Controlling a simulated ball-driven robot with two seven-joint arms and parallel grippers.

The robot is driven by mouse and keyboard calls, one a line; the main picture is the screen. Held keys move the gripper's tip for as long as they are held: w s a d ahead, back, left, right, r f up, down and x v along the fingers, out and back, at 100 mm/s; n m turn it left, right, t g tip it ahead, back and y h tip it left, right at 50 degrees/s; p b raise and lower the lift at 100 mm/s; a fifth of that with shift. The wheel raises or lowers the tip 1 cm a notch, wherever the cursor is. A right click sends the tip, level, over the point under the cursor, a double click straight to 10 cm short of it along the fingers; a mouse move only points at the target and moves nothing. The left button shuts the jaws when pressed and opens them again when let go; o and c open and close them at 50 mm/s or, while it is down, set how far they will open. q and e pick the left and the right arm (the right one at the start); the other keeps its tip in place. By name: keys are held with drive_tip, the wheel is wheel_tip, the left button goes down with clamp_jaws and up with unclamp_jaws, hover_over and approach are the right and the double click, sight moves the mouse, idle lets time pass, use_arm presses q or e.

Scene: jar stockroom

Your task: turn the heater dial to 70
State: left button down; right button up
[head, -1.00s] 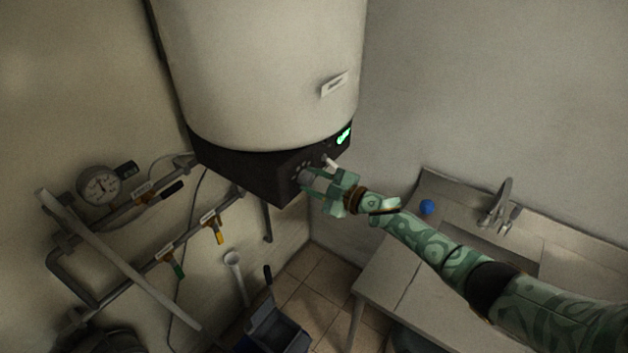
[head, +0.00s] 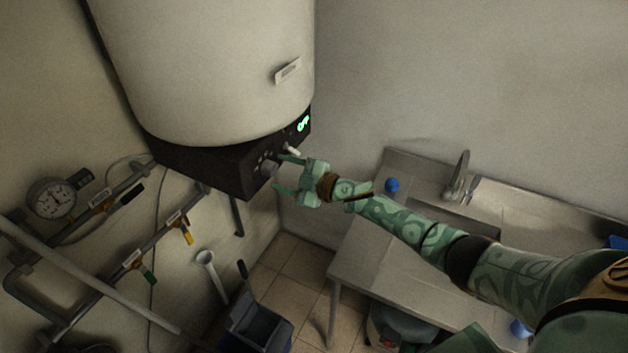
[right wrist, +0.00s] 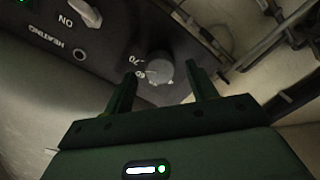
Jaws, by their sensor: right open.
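The white water heater (head: 205,70) hangs on the wall with a black control panel (head: 225,170) at its lower edge. Its round grey dial (head: 268,169) also shows in the right wrist view (right wrist: 160,70), with the printed numbers 60 and 70 beside it. A white mark on the dial appears near 60. My right gripper (head: 280,172) is open. Its fingertips (right wrist: 160,83) stand on either side of the dial's front, just short of it, with gaps at both sides. My left gripper is not in view.
A white switch (head: 292,150) marked ON sits near the dial, below a green display (head: 303,124) too small to read. Pipes with valves and a gauge (head: 52,198) are at left. A sink counter (head: 365,260) lies below my right arm, with a blue ball (head: 392,185) on it.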

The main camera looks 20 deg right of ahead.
drive_tip(key=b+v, duration=0.2)
drive_tip(key=v, duration=1.2)
drive_tip(key=shift+d, duration=0.15)
